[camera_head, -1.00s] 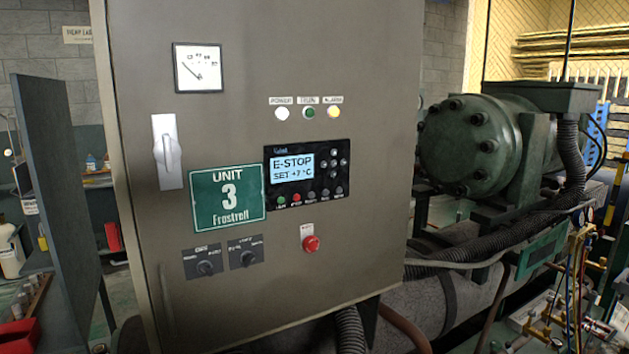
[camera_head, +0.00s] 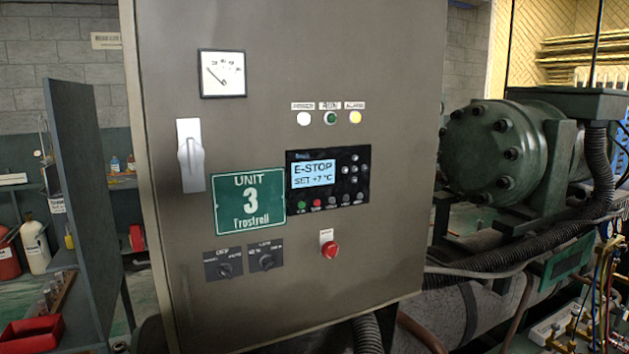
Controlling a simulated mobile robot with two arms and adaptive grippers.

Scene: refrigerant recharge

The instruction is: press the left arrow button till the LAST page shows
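The controller panel (camera_head: 328,200) is a black unit on the grey cabinet door. Its lit display (camera_head: 313,173) reads "E-STOP" and "SET +7 °C". To the right of the display is a cluster of small round arrow buttons (camera_head: 350,169); the left one (camera_head: 346,170) is too small to read clearly. A row of small buttons, one green and one red among them, runs below the display. Neither of my grippers is in view, and nothing covers the panel.
The cabinet (camera_head: 285,75) carries a gauge (camera_head: 222,74), a lever handle (camera_head: 190,155), three lamps, two rotary switches (camera_head: 244,262) and a red stop button (camera_head: 330,249). A green compressor (camera_head: 505,150) stands to the right. A red bin (camera_head: 32,334) and bottles are at left.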

